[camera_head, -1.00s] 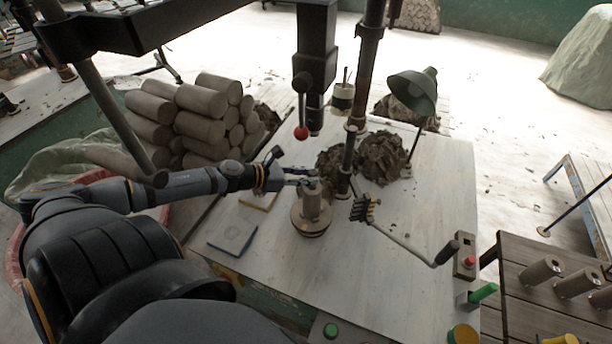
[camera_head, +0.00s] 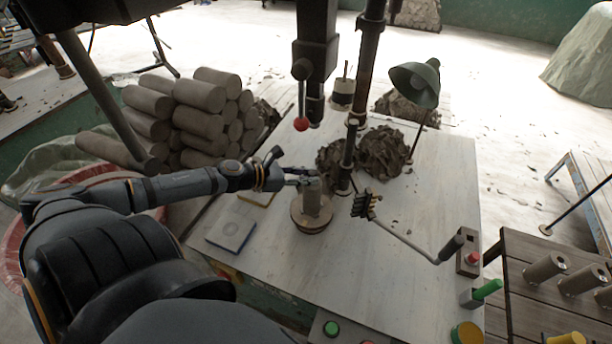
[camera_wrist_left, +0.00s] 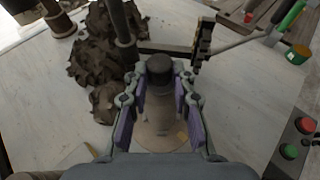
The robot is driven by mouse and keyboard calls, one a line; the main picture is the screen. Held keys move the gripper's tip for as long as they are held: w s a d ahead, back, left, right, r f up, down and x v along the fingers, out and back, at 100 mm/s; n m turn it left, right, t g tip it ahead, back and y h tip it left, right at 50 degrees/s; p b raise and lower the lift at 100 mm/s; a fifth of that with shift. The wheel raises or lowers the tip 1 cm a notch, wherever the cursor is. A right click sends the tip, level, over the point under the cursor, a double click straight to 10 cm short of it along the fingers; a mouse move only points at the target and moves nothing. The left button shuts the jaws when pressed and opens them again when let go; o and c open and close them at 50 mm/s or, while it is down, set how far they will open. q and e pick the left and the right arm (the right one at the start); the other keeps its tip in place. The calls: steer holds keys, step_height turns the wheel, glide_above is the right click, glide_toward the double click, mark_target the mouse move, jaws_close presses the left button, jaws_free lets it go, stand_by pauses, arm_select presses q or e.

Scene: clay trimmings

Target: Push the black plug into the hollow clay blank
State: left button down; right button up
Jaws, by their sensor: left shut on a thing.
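The hollow clay blank (camera_head: 312,204) is a grey-brown cylinder standing upright on a round wooden disc (camera_head: 309,225) in the middle of the worktable. My left gripper (camera_head: 302,178) reaches in from the left at the blank's top. In the left wrist view the black plug (camera_wrist_left: 159,74) sits between the fingertips of my left gripper (camera_wrist_left: 160,88), which is shut on it. The disc shows below it, between the purple-padded fingers. How far the plug is inside the blank is hidden. My right gripper is not in view.
A post (camera_head: 348,160) and clay trimmings (camera_head: 383,152) stand just behind the blank. A crank handle (camera_head: 410,240) lies to the right. A lever with a red knob (camera_head: 301,124) hangs above. A blue-edged pad (camera_head: 231,231) lies left.

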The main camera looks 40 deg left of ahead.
arm_select(q)
steer(key=shift+f+b, duration=0.3)
steer(key=shift+f, duration=0.1)
steer(key=c, duration=1)
jaws_free()
steer(key=shift+r, duration=0.1)
steer(key=shift+c, duration=0.2)
